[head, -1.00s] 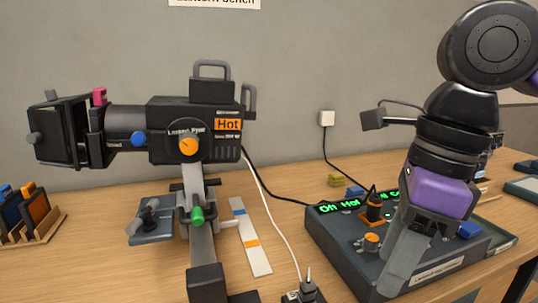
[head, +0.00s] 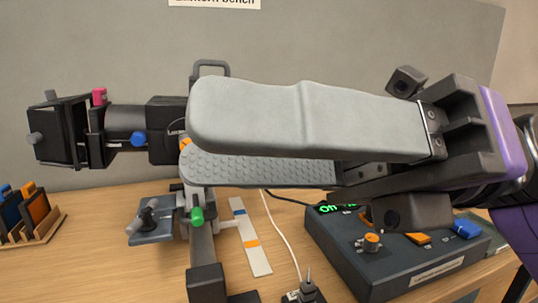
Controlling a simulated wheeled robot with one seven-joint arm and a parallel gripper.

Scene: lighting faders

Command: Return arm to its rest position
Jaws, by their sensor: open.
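My gripper (head: 188,127) fills the middle of the head view, close to the camera. Its two long grey fingers point left, one above the other, with a narrow gap between them at the tips. It is open and holds nothing that I can see. My arm comes in from the right edge. The control desk (head: 365,262) with faders and a green display stands below and behind the gripper, its display partly hidden.
A wooden rack (head: 38,230) of colour filters stands at the left. A white strip (head: 250,240) with blue and orange bands lies on the wooden bench (head: 100,265). A white cable runs to a black plug block (head: 303,292) at the front. The bench between rack and lantern base is mostly clear.

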